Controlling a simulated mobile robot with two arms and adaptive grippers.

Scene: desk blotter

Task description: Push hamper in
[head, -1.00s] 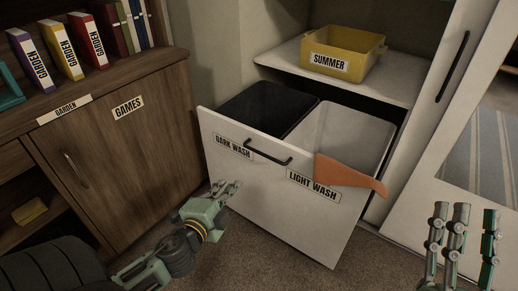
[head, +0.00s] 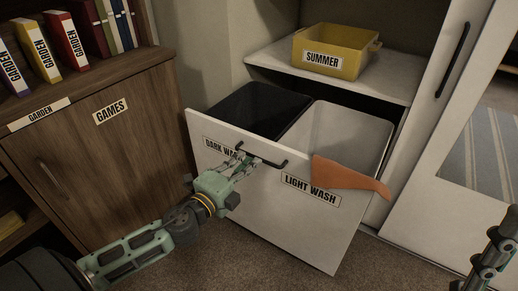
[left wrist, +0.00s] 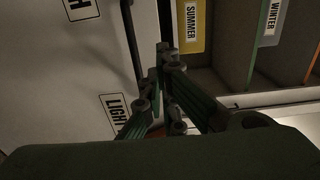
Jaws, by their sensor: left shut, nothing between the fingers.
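The hamper (head: 285,222) is a white pull-out front with a black bar handle (head: 275,163). It stands out from the cabinet at an angle, with a dark bin (head: 255,103) and a light bin (head: 345,128) behind the front. An orange cloth (head: 345,175) hangs over the top edge at the right. My left gripper (head: 240,164) is shut and empty at the left end of the handle, partly covering the DARK WASH label. I cannot tell whether it touches. It also shows in the left wrist view (left wrist: 163,78). My right gripper (head: 495,245) is partly cut off at the right edge.
A yellow SUMMER bin (head: 335,52) sits on the white shelf (head: 375,80) above the hamper. A wooden GAMES cabinet (head: 110,160) stands close on the left, with books on top. A white door (head: 455,190) is at the right. Carpet (head: 250,262) is clear in front.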

